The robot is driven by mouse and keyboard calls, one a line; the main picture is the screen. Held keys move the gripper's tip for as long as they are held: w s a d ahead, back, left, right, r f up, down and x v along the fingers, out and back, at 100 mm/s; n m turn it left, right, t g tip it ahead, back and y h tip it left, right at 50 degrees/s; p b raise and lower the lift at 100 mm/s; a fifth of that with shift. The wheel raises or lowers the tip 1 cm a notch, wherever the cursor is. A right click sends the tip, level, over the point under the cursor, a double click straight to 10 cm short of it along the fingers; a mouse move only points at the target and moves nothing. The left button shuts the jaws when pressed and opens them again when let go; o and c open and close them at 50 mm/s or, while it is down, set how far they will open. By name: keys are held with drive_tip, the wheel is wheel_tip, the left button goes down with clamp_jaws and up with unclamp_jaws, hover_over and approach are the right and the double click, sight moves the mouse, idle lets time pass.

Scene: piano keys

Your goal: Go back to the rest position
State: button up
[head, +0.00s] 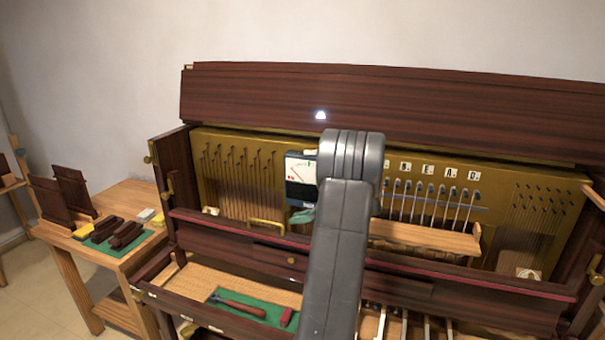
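A dark wood upright piano (390,103) fills the middle and right of the head view, with its front open. Its inside shows a brass-coloured plate, strings and pins, and several letter tags (428,170). My grey arm rises from the bottom centre in front of the piano and bends at a rounded joint near the middle. The arm's far end is hidden behind that joint. I cannot see my gripper or its fingers. A meter with a white dial (300,170) stands just left of the joint, partly covered by it.
A wooden side table (125,195) at left holds dark blocks (125,234) on a green cloth and upright dark panels (74,190). A hammer-like tool (238,306) lies on green cloth on the piano's lower ledge. A wooden rail (425,236) crosses the open front. Floor shows at lower left.

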sight(267, 232)
drive_tip(key=p+x, duration=0.2)
drive_tip(key=x, duration=1)
drive_tip(key=shift+s+a, duration=0.1)
